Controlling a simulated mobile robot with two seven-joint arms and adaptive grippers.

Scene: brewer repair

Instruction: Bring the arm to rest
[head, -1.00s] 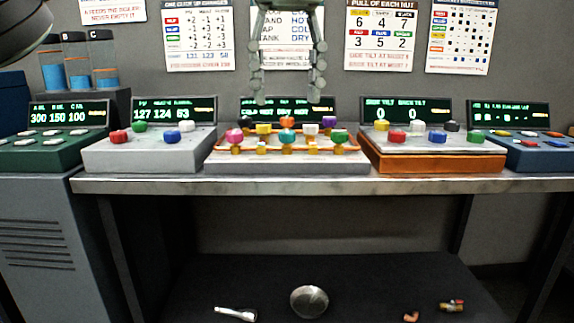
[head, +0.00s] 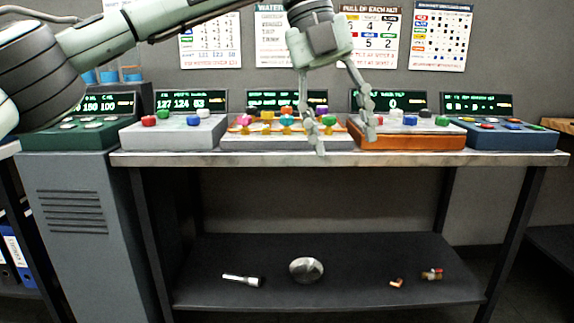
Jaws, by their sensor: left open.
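My left arm comes in from the upper left and reaches across the head view. Its gripper (head: 345,145) points down with its two fingers spread apart and nothing between them. The fingertips show in front of the bench's front edge, between the middle console (head: 285,144) and the orange-based console (head: 407,142). I cannot tell whether they touch anything. The fingers hide part of these two consoles. My right gripper is not in view.
A bench (head: 230,159) carries a row of consoles, including a grey one (head: 175,134) and a blue one (head: 510,139). A green console (head: 70,138) stands on a grey cabinet (head: 80,225). On the lower shelf (head: 360,260) lie a flashlight (head: 242,280), a round metal bowl (head: 307,270) and small fittings (head: 431,274).

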